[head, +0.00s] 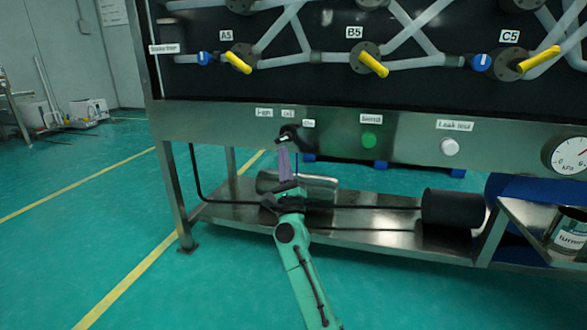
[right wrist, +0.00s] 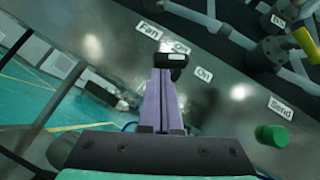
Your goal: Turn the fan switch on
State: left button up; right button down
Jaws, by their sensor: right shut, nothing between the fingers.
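The fan switch (head: 289,131) is a small black knob on the steel front panel, just below the labels "Fan", "Off" and "On". It also shows in the right wrist view (right wrist: 174,61), partly hidden by my fingertips. My right gripper (head: 284,150) has purple fingers that point up at the switch, with the tips right at its lower side. In the right wrist view the fingers (right wrist: 163,85) are together with nothing between them. I cannot tell whether they touch the knob. The knob's exact setting is unclear. My left gripper is not in view.
A green "Send" button (head: 369,140) and a white "Leak test" button (head: 449,147) sit right of the switch. A pressure gauge (head: 569,156) is at the far right. Yellow-handled valves (head: 373,65) line the pipes above. A lower steel shelf (head: 355,222) holds a black cylinder (head: 452,207).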

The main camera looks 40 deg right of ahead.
jog(key=v, duration=1.4)
jog(key=shift+p, duration=0.45)
